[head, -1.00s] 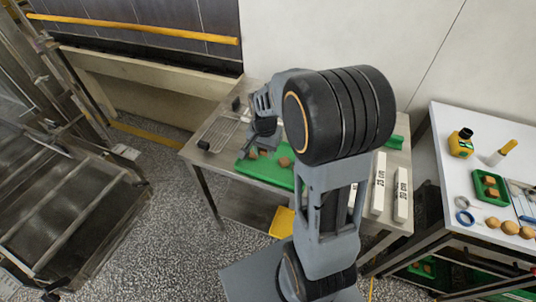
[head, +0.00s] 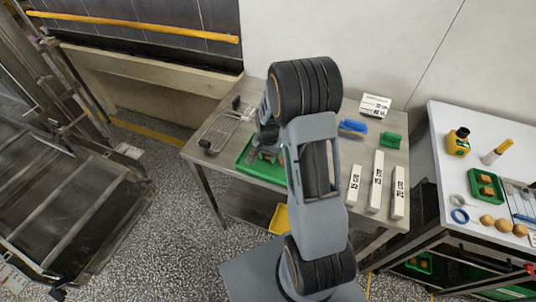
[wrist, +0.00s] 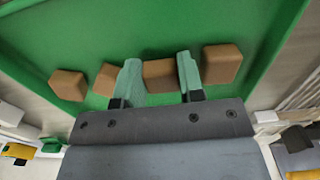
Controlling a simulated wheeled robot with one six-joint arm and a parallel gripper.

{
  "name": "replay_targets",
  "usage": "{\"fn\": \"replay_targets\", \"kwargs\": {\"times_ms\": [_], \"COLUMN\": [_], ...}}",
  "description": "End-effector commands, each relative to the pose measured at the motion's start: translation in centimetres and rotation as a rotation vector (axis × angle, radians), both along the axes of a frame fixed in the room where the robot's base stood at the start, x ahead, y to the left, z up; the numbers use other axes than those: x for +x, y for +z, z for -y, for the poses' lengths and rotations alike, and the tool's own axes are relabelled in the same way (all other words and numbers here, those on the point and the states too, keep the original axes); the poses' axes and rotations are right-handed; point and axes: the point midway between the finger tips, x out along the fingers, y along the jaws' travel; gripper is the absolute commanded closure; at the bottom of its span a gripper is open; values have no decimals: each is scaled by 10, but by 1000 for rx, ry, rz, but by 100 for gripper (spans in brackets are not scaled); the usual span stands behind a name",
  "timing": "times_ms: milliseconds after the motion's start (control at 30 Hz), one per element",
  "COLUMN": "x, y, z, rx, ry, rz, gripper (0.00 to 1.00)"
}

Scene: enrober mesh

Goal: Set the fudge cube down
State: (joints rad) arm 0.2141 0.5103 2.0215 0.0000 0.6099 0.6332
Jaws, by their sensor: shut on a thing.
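My gripper (wrist: 160,78) is shut on a brown fudge cube (wrist: 159,74), with one green finger on each side of it. The gripper is over a green tray (wrist: 150,30) in the wrist view. Other brown cubes are in the tray: one at far left (wrist: 67,85), one close beside the left finger (wrist: 104,80), and one just right of the right finger (wrist: 222,64). I cannot tell whether the held cube touches the tray floor. In the head view the green tray (head: 246,158) is partly hidden by my arm.
The tray is on a steel table, left of several white labelled blocks (head: 376,180). A wire rack (head: 226,132) lies at the table's left. A blue object (head: 352,127) and a green one (head: 392,140) are at the back. A white table with another green tray (head: 474,186) stands at right.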

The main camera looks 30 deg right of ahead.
Motion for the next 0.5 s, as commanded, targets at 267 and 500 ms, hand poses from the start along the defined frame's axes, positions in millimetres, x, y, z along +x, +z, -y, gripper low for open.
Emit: {"fn": "replay_targets", "kwargs": {"times_ms": [267, 500], "x": [0, 0], "y": [-4, -4], "z": [0, 0], "rx": [0, 0], "ry": [0, 0], "rz": [0, 0], "gripper": [78, 54]}}
